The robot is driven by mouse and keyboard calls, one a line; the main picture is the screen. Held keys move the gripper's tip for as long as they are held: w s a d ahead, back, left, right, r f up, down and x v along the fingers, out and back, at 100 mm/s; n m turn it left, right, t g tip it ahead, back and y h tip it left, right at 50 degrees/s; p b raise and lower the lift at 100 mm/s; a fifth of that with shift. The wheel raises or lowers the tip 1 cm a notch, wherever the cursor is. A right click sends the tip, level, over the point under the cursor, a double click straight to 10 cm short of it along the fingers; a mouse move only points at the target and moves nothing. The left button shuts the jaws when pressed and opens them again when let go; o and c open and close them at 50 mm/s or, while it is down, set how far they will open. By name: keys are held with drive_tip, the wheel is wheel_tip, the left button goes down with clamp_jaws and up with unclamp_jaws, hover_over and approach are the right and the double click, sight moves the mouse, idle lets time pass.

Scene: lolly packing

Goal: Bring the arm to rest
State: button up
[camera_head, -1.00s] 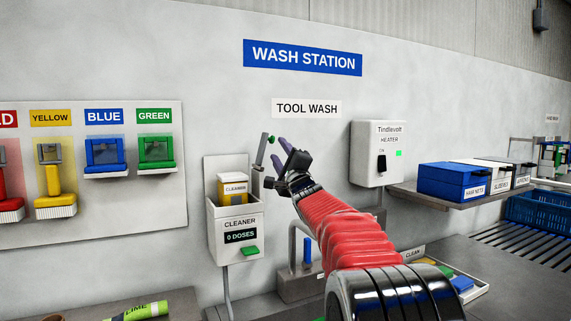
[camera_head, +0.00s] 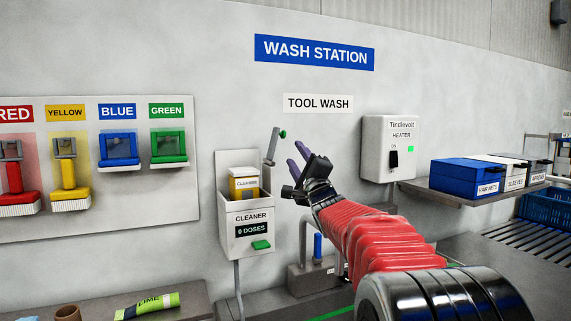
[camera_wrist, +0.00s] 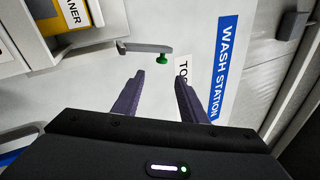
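My gripper (camera_head: 307,160) is raised in front of the wall, to the right of the cleaner dispenser (camera_head: 246,215) and below the TOOL WASH sign (camera_head: 318,103). In the wrist view my gripper (camera_wrist: 160,92) shows two dark fingers spread apart, with nothing between them. A grey lever with a green knob (camera_head: 283,134) stands up from the dispenser, left of and apart from the fingers. The knob also shows in the wrist view (camera_wrist: 162,61), beyond the fingertips.
A board (camera_head: 109,214) with coloured brushes and scrapers hangs at left. A green LIME tube (camera_head: 147,306) lies on the counter below.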

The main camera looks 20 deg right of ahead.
drive_tip(key=s+a+f+n+g+y, duration=0.2)
drive_tip(key=a+f+n+g+y, duration=0.2)
drive_tip(key=a+f+n+y, duration=0.45)
drive_tip(key=s+a+f+n+g+y, duration=0.1)
drive_tip(key=s+a+f+n+g, duration=0.45)
drive_tip(key=s+a+f, duration=0.7)
drive_tip(key=s+a+f+n+g+h, duration=0.3)
drive_tip(key=s+f+g, duration=0.4)
drive_tip(key=s+f, duration=0.65)
drive_tip(key=s+d+n+h, duration=0.1)
drive_tip(key=s+n+h, duration=0.1)
drive_tip(key=s, duration=0.6)
drive_tip(key=s+d+f+n+h, duration=0.1)
drive_tip(key=s+n+h, duration=0.1)
drive_tip(key=s, duration=0.6)
drive_tip(key=shift+s+d+n, duration=0.3)
drive_tip(key=shift+n, duration=0.5)
